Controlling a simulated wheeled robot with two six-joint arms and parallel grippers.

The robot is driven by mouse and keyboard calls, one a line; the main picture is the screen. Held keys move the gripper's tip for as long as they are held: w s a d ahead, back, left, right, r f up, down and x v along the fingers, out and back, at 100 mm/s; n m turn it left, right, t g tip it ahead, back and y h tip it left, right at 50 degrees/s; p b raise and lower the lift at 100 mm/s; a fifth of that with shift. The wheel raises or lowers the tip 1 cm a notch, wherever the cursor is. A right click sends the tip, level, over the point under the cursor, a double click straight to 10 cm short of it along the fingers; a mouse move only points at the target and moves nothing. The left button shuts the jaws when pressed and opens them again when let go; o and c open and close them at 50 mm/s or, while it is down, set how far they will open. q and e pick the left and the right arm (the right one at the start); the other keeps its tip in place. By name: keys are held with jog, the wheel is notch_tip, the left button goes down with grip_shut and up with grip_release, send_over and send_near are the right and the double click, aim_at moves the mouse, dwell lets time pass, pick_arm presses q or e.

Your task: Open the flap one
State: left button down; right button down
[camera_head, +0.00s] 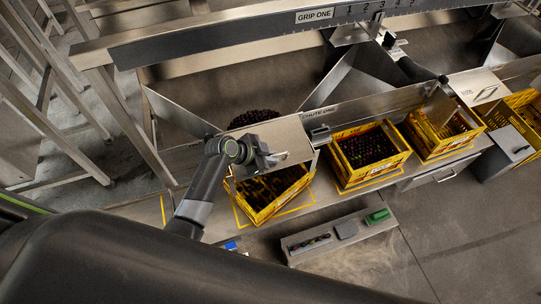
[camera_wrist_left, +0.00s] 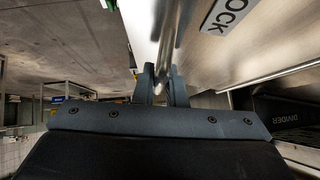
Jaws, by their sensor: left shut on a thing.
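Flap one (camera_head: 283,141) is a bare metal plate at the mouth of the chute marked CHUTE ONE, above the leftmost yellow crate (camera_head: 262,213). It is tilted, and my arm hides its left part. My left gripper (camera_head: 270,160) is at the flap's front edge in the head view. In the left wrist view, my left gripper's fingers (camera_wrist_left: 163,84) are close together, shut on a shiny metal edge or bar (camera_wrist_left: 166,45) of the flap. The exact part between the fingers is mostly hidden. My right gripper is not in view.
Dark round fruit (camera_head: 254,117) lies in the chute behind the flap. More yellow crates (camera_head: 368,179) stand to the right along the bench. A metal tray (camera_head: 340,234) with a green block (camera_head: 377,216) is in front. A scale bar marked GRIP ONE (camera_head: 314,16) runs above.

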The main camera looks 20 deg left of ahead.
pick_arm(q)
jog(key=c, duration=1.5)
grip_release()
jog(key=shift+r, duration=0.1)
jog(key=shift+s+a+r+p, duration=0.2)
jog(key=shift+a+r+p, duration=0.1)
jog(key=shift+r+p, duration=0.2)
jog(key=p+v, duration=0.8)
jog(key=v, duration=0.2)
jog(key=shift+s+a+r, duration=0.15)
jog(key=shift+s+a, duration=0.15)
